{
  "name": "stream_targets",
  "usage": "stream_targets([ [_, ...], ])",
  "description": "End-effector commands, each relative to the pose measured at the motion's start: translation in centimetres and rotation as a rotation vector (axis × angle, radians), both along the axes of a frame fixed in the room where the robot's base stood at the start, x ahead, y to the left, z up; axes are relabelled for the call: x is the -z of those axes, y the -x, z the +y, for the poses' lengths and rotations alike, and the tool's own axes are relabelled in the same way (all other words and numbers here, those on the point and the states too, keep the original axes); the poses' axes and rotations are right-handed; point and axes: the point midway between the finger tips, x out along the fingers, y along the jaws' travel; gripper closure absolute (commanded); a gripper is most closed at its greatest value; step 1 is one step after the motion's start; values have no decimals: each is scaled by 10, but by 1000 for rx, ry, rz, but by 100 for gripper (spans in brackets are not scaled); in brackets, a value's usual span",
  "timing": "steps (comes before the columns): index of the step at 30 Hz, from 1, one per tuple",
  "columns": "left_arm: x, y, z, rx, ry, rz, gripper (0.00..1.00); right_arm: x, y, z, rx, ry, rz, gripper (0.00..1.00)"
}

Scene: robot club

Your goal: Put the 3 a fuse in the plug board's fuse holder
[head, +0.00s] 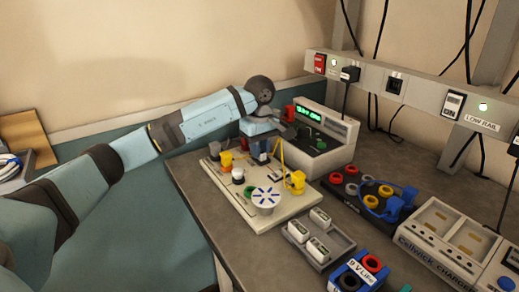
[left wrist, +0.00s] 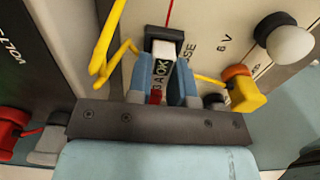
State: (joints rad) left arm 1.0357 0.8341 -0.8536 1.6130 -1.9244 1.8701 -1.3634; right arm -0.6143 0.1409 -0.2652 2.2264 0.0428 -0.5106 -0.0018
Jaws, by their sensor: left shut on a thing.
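The plug board (head: 224,196) is a pale panel on the bench, with coloured plugs, knobs and a round white part with blue marks. My left gripper (head: 262,150) is over its far edge. In the left wrist view, its two blue-grey fingers (left wrist: 160,90) are shut on the 3 A fuse (left wrist: 161,70), a small block with "OK" and "3 A" lettering and a red end. A dark block, apparently the fuse holder (left wrist: 165,33), is right at the fuse's far end, beside printed letters "SE". I cannot tell whether the fuse is seated. My right gripper is out of view.
A power supply (head: 325,135) with a green display stands just behind the board. Yellow leads (left wrist: 103,45) run close beside the left gripper.

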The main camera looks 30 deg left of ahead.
Motion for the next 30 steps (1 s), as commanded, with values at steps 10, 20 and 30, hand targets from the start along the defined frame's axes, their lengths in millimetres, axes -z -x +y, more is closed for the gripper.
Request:
stream_targets([
  [10,2,0,0,0,0,0,59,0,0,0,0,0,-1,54],
  [20,0,0,0,0,0,0,54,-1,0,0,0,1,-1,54],
  [30,-59,-1,0,-1,0,-4,54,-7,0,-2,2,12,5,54],
])
